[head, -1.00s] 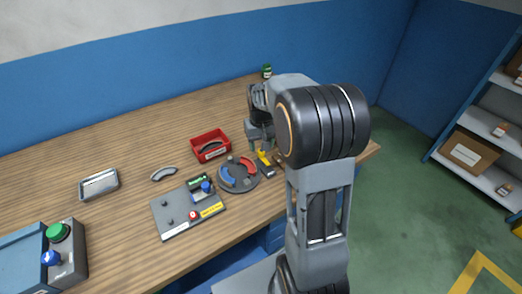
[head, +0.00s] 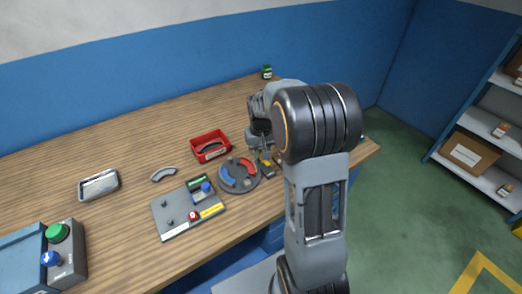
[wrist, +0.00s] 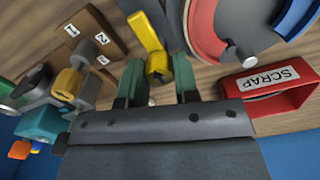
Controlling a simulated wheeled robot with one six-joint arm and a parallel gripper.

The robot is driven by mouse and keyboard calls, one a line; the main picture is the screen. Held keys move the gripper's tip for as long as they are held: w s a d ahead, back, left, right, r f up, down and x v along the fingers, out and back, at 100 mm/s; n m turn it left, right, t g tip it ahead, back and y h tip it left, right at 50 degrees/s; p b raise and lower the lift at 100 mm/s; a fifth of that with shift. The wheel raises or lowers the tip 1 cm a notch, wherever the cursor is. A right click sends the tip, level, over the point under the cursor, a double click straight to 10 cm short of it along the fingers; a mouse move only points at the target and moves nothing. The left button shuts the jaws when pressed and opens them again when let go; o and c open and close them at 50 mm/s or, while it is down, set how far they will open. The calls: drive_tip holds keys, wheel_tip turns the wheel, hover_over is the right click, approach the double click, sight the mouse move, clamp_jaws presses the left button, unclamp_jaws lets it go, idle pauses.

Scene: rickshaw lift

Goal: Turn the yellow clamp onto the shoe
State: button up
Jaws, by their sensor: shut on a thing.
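The yellow clamp (wrist: 147,38) is a short lever beside the round grey disc (wrist: 245,12). In the head view the clamp (head: 266,163) shows only partly under my gripper (head: 262,150). In the wrist view my gripper (wrist: 158,82) has its green fingers on either side of the clamp's near end and is shut on it. The red curved shoe (wrist: 203,30) lies on the disc to the right of the clamp, with a gap between them in this view. A blue curved shoe (head: 228,177) lies on the disc's other side; the red one (head: 247,165) faces the clamp.
A red bin (wrist: 283,98) labelled SCRAP stands close by, holding a dark curved piece. A grey fixture plate (head: 172,227) and a loose grey arc (head: 163,174) lie farther left.

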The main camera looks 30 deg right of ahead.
drive_tip(key=c, duration=0.4)
drive_tip(key=shift+o, duration=0.2)
drive_tip(key=shift+m, duration=0.3)
drive_tip(key=m, duration=0.3)
drive_tip(key=shift+m, duration=0.4)
drive_tip(key=m, duration=0.3)
drive_tip(key=shift+m, duration=0.4)
drive_tip(key=m, duration=0.5)
drive_tip(key=shift+p, duration=0.4)
drive_tip(key=shift+m, duration=2.4)
